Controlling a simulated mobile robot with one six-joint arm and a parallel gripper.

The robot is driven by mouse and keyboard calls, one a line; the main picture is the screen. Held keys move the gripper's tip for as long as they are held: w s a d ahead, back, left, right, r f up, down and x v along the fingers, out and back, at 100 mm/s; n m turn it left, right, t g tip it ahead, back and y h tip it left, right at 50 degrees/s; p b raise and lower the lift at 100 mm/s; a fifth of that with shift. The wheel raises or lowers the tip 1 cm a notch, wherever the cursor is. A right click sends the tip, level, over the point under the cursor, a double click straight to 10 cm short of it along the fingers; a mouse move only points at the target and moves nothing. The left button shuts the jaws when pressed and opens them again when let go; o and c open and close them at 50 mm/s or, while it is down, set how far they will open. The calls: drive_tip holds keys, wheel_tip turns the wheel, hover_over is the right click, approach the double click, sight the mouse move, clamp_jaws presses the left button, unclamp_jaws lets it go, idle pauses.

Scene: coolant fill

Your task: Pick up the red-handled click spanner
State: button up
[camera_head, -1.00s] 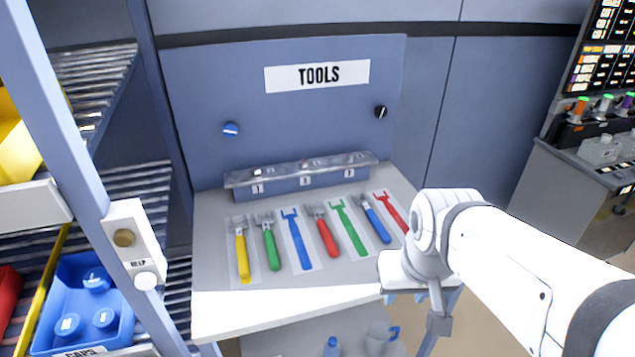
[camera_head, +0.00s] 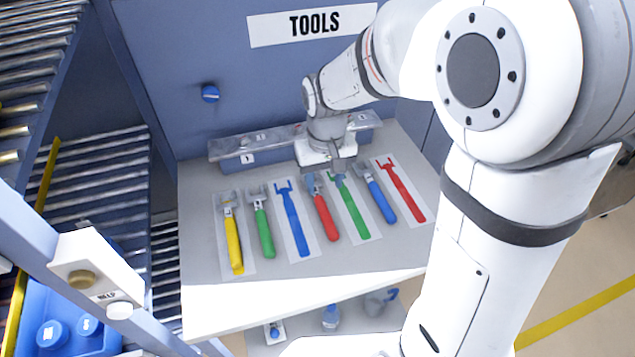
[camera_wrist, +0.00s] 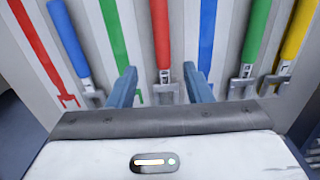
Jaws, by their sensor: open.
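The red-handled click spanner (camera_head: 325,217) lies on the grey tool table, its grey metal head toward the back wall and its handle toward the front. In the wrist view its red handle (camera_wrist: 161,32) runs down the middle, in line with the gap between my fingers. My gripper (camera_wrist: 159,74) is open and empty. In the head view it is over the back of the table, near the spanner's head, which it partly hides. The fingers look above the spanner, but I cannot tell the exact height.
A flat blue tool outline (camera_head: 292,220) and a flat green one (camera_head: 354,212) flank the spanner. Beyond are green-handled (camera_head: 264,232), yellow-handled (camera_head: 233,245) and blue-handled (camera_head: 380,198) spanners and a red outline (camera_head: 403,192). A numbered rack (camera_head: 232,148) stands behind. The table's front strip is clear.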

sight(322, 205)
drive_tip(key=shift+w+f, duration=0.15)
drive_tip(key=shift+f, duration=0.2)
drive_tip(key=f+p, duration=0.1)
drive_tip(key=f, duration=0.6)
drive_tip(key=shift+a, duration=0.2)
clamp_jaws()
